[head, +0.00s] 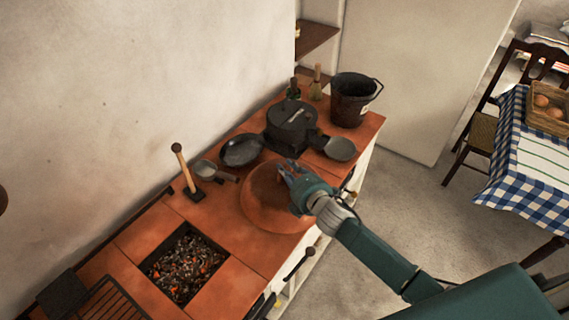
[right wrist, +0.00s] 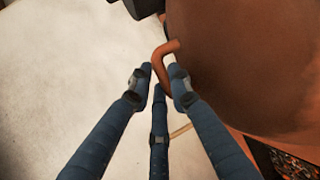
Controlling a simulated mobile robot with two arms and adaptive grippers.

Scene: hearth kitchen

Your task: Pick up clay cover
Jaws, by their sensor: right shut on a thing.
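The clay cover (head: 258,212) is a wide reddish-brown dome on the tiled counter, near the counter's front edge. My right gripper (head: 289,176) reaches it from the front right. In the right wrist view, the cover (right wrist: 255,60) fills the upper right, and its curved clay handle (right wrist: 161,55) stands out from its side. The fingers of my right gripper (right wrist: 160,76) are closed around this handle. I cannot tell whether the cover's rim touches the counter. My left gripper is not in view.
A square pit of embers (head: 184,264) lies left of the cover, with a grate (head: 112,302) beyond it. A black pot (head: 291,124), a dark pan (head: 240,151), a small pan (head: 340,149) and a bucket (head: 350,104) stand behind. A checked table (head: 508,150) is at right.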

